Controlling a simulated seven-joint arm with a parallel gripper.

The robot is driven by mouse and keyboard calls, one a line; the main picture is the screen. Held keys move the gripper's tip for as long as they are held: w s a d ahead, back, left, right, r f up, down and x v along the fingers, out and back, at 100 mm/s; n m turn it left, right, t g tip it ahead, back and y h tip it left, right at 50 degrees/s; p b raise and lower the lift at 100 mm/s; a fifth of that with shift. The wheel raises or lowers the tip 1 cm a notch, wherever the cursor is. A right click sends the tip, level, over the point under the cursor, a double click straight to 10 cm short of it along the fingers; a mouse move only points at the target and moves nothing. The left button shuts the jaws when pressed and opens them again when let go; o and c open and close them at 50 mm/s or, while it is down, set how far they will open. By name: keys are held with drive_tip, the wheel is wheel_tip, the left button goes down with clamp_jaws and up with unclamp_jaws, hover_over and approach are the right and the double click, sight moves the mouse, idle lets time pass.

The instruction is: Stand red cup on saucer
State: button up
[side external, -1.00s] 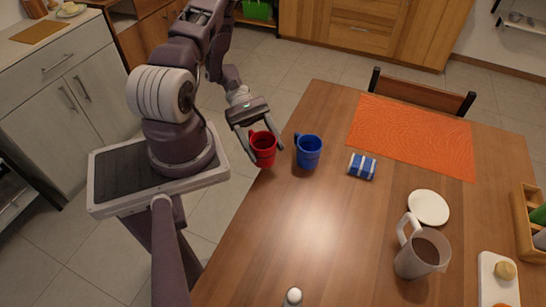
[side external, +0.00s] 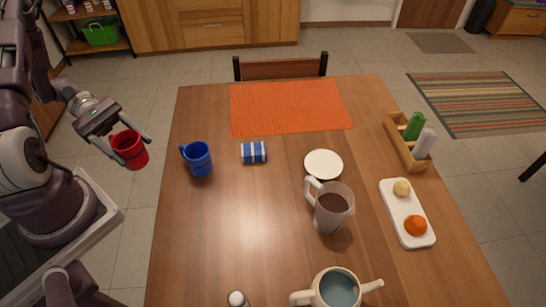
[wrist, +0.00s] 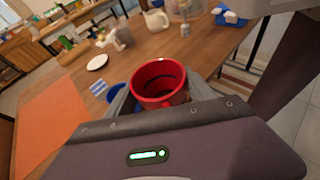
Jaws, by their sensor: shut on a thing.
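The red cup (side external: 129,150) is upright between the fingers of my gripper (side external: 131,148), which is shut on it. In the side view it is held off the table's left edge, over the floor. In the wrist view the red cup (wrist: 160,84) fills the middle and its open top shows. The white saucer (side external: 323,164) lies on the table right of centre, well to the right of my gripper, with nothing on it. It also shows small in the wrist view (wrist: 97,62).
A blue cup (side external: 198,159) and a blue-striped item (side external: 254,152) stand between my gripper and the saucer. A pitcher (side external: 331,208) of dark liquid stands just in front of the saucer. A teapot (side external: 338,288), a white tray (side external: 408,226), a wooden caddy (side external: 393,139) and an orange mat (side external: 290,107) are also on the table.

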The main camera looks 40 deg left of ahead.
wheel_tip(320, 180, up, 6)
drive_tip(key=w+d+n+t, duration=0.1)
drive_tip(key=w+d, duration=0.3)
drive_tip(key=w, duration=1.1)
drive_tip(key=w+d+r+n+t+y, duration=0.1)
drive_tip(key=w+d+n+t, duration=0.2)
drive_tip(key=w+d, duration=1.4)
drive_tip(key=shift+w+d+t, duration=0.3)
drive_tip(key=shift+w, duration=0.25)
drive_tip(key=shift+n+t+y, duration=0.7)
drive_tip(key=shift+n, duration=0.2)
drive_tip(key=d, duration=0.4)
drive_tip(key=w+d, duration=0.1)
drive_tip(key=d, duration=0.3)
drive_tip(key=w+d, duration=0.1)
drive_tip(key=d, duration=0.2)
drive_tip(key=shift+d, duration=0.4)
hover_over(324, 163)
wheel_tip(324, 163, down, 4)
wheel_tip(324, 163, down, 11)
drive_tip(key=shift+f, duration=0.1)
